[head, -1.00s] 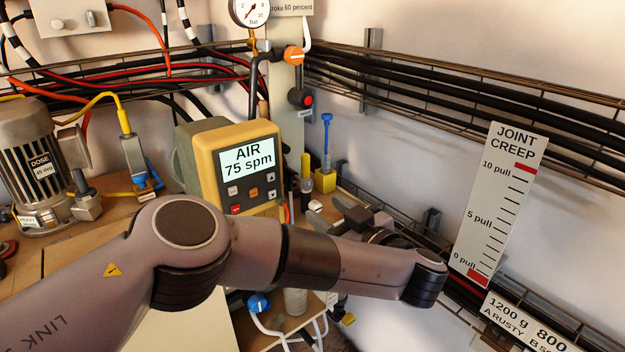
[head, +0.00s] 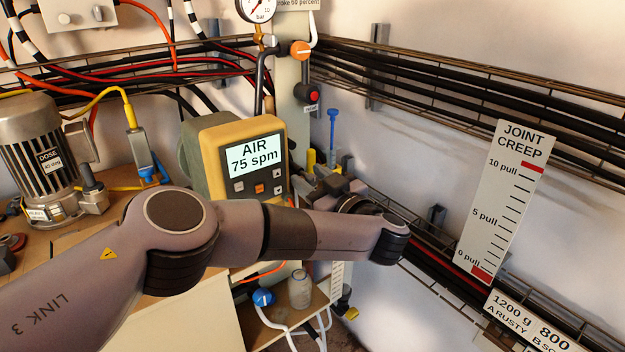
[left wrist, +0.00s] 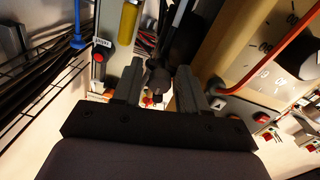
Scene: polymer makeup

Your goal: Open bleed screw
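No part is clearly marked as the bleed screw, so I cannot tell it for sure. My left gripper (head: 320,181) is beside the right edge of the yellow AIR 75 spm pump unit (head: 207,160), partly hidden by my wrist. In the left wrist view its two fingers (left wrist: 159,92) stand apart. A dark rounded fitting (left wrist: 157,78) shows between and beyond the fingertips; I cannot tell whether they touch it. Small red parts show below it, too small to make out. My right gripper is not in view.
A blue T-handled tool (head: 332,125) stands upright behind my gripper. A red button (head: 313,96) and an orange valve knob (head: 300,49) are on the post. Wire cable trays (head: 450,95) line the wall. A glass jar (head: 299,290) and blue knob (head: 263,297) are lower down.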

